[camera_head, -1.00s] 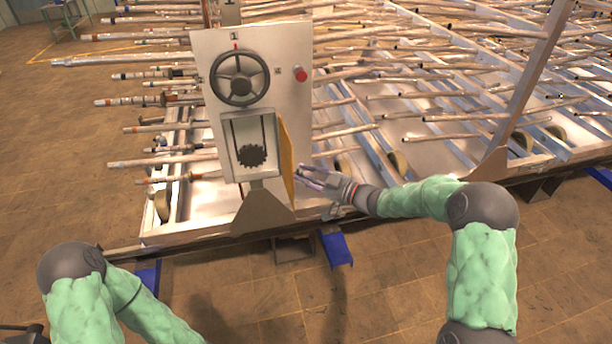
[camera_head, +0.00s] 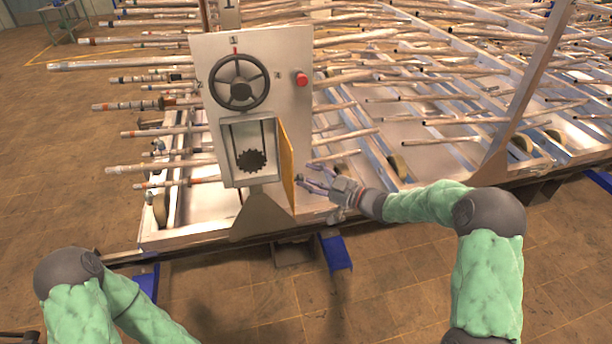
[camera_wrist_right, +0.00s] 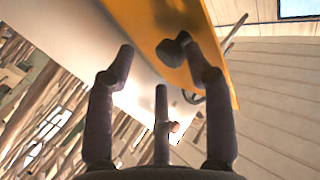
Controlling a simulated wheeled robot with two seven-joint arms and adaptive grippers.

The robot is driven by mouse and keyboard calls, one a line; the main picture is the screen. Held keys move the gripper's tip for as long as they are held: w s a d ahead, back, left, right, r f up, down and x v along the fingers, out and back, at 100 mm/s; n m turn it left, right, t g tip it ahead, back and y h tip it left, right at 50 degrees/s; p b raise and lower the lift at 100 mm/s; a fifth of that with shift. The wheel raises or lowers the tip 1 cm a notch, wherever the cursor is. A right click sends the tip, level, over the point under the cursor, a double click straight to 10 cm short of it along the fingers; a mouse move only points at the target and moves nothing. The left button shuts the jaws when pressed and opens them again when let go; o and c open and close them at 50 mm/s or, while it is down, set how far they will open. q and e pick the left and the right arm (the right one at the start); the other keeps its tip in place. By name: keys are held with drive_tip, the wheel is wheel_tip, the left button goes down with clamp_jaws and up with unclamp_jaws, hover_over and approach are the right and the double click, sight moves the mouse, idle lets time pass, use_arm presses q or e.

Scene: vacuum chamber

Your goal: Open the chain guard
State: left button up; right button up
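The chain guard (camera_head: 287,168) is a yellow panel standing swung out from the right side of a recess in the grey control panel (camera_head: 292,115). The recess shows a dark sprocket (camera_head: 251,160) and chain. My right gripper (camera_head: 313,178) is just right of the guard, its fingers spread and apart, holding nothing. In the right wrist view the guard (camera_wrist_right: 160,25) has a dark knob (camera_wrist_right: 173,48) between the open fingers (camera_wrist_right: 165,75); I cannot tell whether a finger touches it. My left arm shows at the lower left, but its gripper is out of view.
A dark handwheel (camera_head: 239,83) and a red button (camera_head: 301,79) sit above the recess. Behind is a large metal rack with several long rods (camera_head: 400,100). Blue feet (camera_head: 336,252) stand below. The tiled floor in front is clear.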

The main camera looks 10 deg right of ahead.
drive_tip(key=v, duration=1)
drive_tip(key=shift+r, duration=0.3)
